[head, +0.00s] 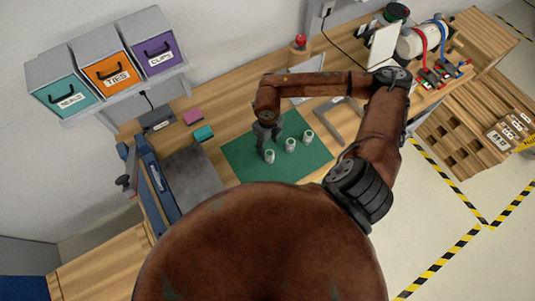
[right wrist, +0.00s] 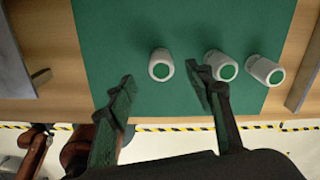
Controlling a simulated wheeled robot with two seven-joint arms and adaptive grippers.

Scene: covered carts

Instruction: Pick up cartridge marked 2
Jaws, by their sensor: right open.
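My right gripper (head: 267,143) points down, open, just above the near-left cartridge. In the right wrist view the open fingers (right wrist: 160,72) straddle one cartridge (right wrist: 161,65) without visible contact. The right finger slightly overlaps the middle cartridge (right wrist: 222,66) in the picture; the third (right wrist: 265,70) is further right. My left gripper is not seen.
Teal (head: 203,133) and pink (head: 193,117) blocks lie left of the mat. A blue-framed device (head: 158,185) stands at the left, a grey frame (head: 340,120) right of the mat. Labelled bins (head: 110,72) sit on a wall shelf. The mat's left part is clear.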

